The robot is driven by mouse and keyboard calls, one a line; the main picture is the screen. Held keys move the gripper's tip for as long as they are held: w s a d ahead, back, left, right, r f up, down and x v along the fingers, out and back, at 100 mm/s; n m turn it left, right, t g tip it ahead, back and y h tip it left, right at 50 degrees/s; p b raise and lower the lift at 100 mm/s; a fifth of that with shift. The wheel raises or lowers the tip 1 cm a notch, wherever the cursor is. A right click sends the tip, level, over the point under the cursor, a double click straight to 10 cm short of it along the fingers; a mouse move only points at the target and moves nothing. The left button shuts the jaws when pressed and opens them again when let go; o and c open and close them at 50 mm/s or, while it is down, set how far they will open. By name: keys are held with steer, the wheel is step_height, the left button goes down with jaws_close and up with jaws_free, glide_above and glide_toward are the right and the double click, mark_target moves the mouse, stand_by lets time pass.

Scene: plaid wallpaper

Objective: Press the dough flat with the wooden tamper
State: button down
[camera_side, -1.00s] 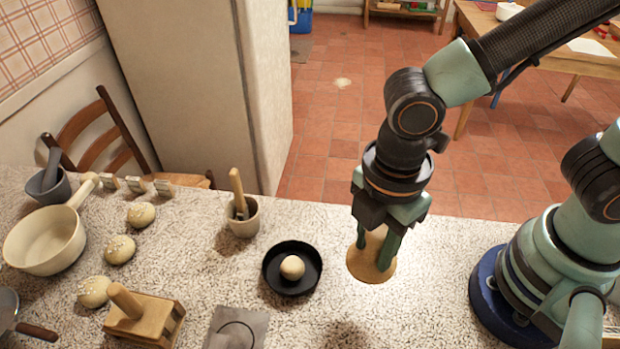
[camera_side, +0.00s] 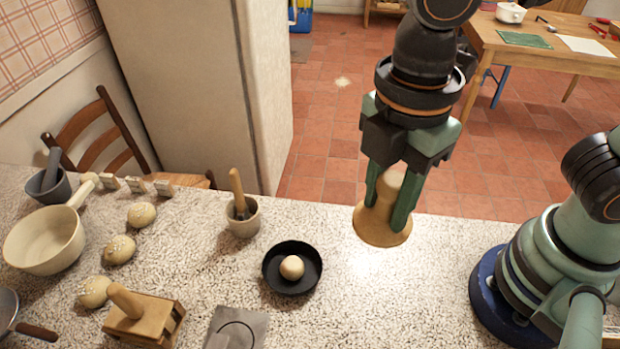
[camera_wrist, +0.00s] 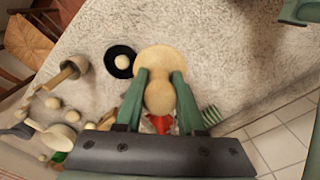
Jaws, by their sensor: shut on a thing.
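My gripper (camera_side: 392,203) is shut on the wooden tamper (camera_side: 381,229) by its handle and holds it upright in the air, right of the black pan. The tamper's round disc points down. In the wrist view the tamper (camera_wrist: 160,62) shows between the two green fingers (camera_wrist: 158,95). The dough (camera_side: 292,267) is a pale round ball in the shallow black pan (camera_side: 309,284) on the speckled counter. The dough ball also shows in the wrist view (camera_wrist: 121,62), with the pan (camera_wrist: 110,51) beside the tamper's disc. The tamper and the dough are apart.
A mortar with a wooden pestle (camera_side: 243,221) stands behind and left of the pan. A metal plate (camera_side: 236,330) lies in front of it. A wooden press block (camera_side: 145,320), seeded buns (camera_side: 119,250) and a cream saucepan (camera_side: 45,243) are at left. The counter right of the pan is clear.

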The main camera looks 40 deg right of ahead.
steer(key=w+a+f, duration=0.7)
steer(key=w+f, duration=0.2)
steer(key=w, duration=0.1)
glide_above(292, 270)
steer(key=shift+d+f, duration=0.1)
steer(key=shift+f, duration=3.25)
steer(key=shift+f, duration=0.5)
steer(key=shift+r, duration=0.1)
step_height(292, 270, up, 7)
